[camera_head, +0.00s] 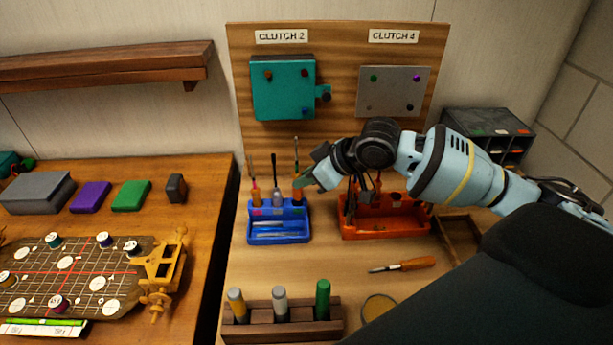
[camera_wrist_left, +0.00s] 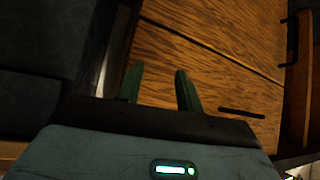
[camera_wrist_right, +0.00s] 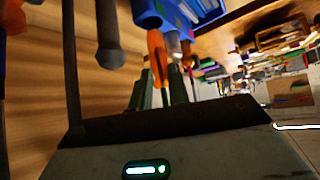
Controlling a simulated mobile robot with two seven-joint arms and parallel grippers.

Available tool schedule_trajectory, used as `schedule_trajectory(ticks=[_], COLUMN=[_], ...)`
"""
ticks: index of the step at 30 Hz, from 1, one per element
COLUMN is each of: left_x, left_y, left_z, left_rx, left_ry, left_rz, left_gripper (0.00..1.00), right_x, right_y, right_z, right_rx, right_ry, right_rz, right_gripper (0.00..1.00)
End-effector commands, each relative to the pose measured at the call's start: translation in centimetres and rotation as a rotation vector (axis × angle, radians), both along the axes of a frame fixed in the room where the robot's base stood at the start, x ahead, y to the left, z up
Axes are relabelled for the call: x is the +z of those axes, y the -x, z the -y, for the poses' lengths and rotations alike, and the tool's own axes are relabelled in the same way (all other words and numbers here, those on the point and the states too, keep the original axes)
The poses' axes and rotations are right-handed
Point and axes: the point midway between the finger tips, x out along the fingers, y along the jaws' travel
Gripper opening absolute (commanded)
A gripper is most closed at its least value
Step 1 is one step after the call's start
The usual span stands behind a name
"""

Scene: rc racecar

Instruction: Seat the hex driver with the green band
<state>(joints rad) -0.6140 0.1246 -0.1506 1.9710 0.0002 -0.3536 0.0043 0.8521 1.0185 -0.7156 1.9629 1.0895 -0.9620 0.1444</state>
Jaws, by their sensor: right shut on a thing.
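My right gripper (camera_head: 306,182) is at the right end of the blue rack (camera_head: 278,239), shut on an orange-handled driver (camera_head: 297,194). The driver stands about upright with its thin dark shaft pointing up. In the right wrist view its orange handle (camera_wrist_right: 157,55) shows at the fingers (camera_wrist_right: 162,88), beside the rack (camera_wrist_right: 185,12). I cannot make out a green band on the handle, nor whether its lower end is fully in the rack; fingers hide part of it. Two other drivers stand in the rack, one orange (camera_head: 255,196), one greyish (camera_head: 277,196). My left gripper (camera_wrist_left: 157,88) is open and empty.
A red-orange rack (camera_head: 385,230) stands right of the blue one, partly behind my right arm. A loose orange-handled screwdriver (camera_head: 405,265) lies before it. A wooden block (camera_head: 283,325) with several markers is at the front. A board (camera_head: 335,50) with clutch panels stands behind.

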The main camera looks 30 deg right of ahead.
Motion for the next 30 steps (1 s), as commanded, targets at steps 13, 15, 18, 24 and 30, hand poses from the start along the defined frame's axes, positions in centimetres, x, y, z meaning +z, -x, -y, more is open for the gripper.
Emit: schedule_trajectory(ticks=[13,15,18,24,30], left_x=[0.71,0.68,0.67,0.58,0.42], left_y=[-0.59,-0.57,-0.56,-0.48,-0.34], left_z=[0.32,0.32,0.3,0.15,-0.02], left_rx=[0.009,0.009,0.009,0.004,-0.001], left_ry=[0.009,0.009,0.009,0.004,-0.001], left_rz=[0.016,0.016,0.015,0.014,0.01], left_gripper=[0.36,0.36,0.36,0.36,0.36], right_x=[0.07,0.04,0.04,-0.14,-0.57], right_y=[-0.01,-0.01,0.0,-0.01,-0.02], right_z=[0.02,0.02,0.01,0.01,0.01], right_rx=[-0.001,0.0,0.0,0.0,0.0], right_ry=[0.0,-0.001,-0.001,-0.001,0.0], right_rz=[0.001,0.001,0.001,0.001,0.0], right_gripper=[0.0,0.0,0.0,0.0,0.0])
